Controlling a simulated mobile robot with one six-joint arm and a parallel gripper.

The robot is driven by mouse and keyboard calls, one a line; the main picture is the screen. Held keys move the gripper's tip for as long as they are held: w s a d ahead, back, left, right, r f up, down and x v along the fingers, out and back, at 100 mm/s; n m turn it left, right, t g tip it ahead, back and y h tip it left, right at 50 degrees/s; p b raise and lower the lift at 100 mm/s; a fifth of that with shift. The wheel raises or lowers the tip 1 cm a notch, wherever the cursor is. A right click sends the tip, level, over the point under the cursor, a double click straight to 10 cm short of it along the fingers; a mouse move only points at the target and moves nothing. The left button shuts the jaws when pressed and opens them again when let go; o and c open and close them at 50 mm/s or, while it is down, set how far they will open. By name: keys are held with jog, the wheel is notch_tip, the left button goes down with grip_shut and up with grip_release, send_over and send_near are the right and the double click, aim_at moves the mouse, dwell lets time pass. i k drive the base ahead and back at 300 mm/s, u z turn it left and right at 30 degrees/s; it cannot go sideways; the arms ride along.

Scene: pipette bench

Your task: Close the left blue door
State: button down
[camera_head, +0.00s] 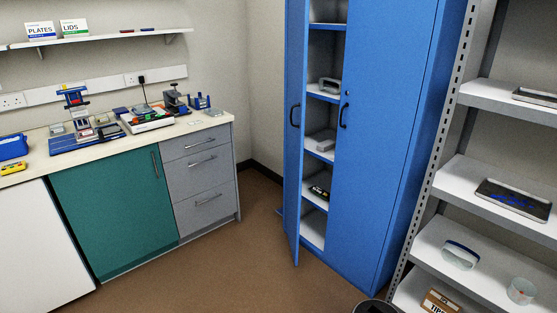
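The blue cabinet stands right of centre in the head view. Its left blue door (294,150) is swung open towards me and shows nearly edge-on, with a dark handle on it. The right blue door (375,150) looks shut and has a dark handle (344,116) near its left edge. Between the two doors, the cabinet's inner shelves (313,228) show through a tall gap. My gripper is not in view, so I cannot see whether it is open or shut.
A bench (120,148) with a green door and grey drawers (201,178) stands at the left. A grey rack (432,200) with white shelves stands at the right. A dark round bin (374,307) shows at the bottom edge. The brown floor (225,270) before the cabinet is clear.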

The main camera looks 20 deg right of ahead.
aim_at(298, 10)
jog(key=u, duration=0.35)
jog(key=i, duration=0.8)
jog(key=u, duration=0.7)
jog(key=i, duration=0.8)
jog(key=u, duration=0.3)
